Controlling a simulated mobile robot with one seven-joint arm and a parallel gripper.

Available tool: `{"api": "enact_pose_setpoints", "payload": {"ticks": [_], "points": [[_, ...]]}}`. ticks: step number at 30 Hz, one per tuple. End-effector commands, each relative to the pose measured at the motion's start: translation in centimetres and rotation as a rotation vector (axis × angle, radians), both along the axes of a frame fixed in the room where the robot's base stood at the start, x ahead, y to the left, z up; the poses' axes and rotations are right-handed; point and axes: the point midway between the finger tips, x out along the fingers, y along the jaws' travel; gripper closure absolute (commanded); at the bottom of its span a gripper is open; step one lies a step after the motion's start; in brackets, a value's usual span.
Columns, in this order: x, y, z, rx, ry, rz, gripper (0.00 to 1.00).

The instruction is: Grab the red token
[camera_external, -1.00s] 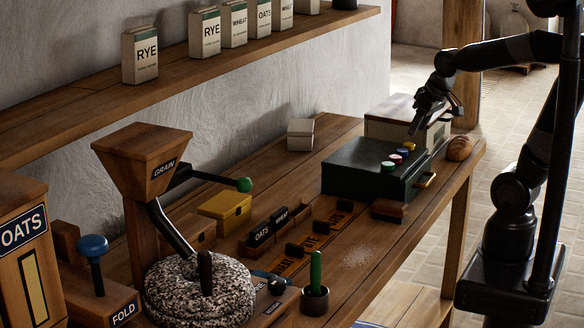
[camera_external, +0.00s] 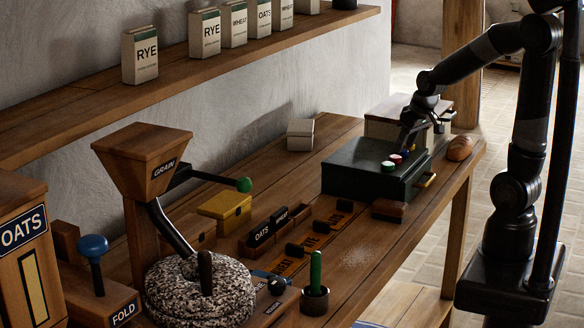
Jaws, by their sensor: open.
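The red token (camera_external: 395,158) lies on top of the dark green box (camera_external: 352,169), near its right edge, just behind the green token (camera_external: 388,167). My gripper (camera_external: 404,147) points down over the lid, just behind and to the right of the red token. It is open, and I see nothing held in it. The gap between its fingertips and the lid is too small to judge. The gripper hides most of the row of tokens behind the red one.
A pale box (camera_external: 381,125) stands close behind the gripper. A bread roll (camera_external: 460,148) lies at the bench's right end. A brown block (camera_external: 389,210) sits in front of the green box. The lid's left part is clear.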

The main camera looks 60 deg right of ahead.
Motion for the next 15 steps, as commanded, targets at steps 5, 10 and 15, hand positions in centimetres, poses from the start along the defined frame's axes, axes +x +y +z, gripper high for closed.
{"api": "enact_pose_setpoints", "payload": {"ticks": [5,10,15], "points": [[1.4,-0.3,-1.8,0.001,0.004,0.0,0.56],[2.1,-0.5,-3.4,0.001,0.003,-0.001,0.56],[2.3,-0.5,-3.9,0.0,0.001,0.0,0.56]]}}
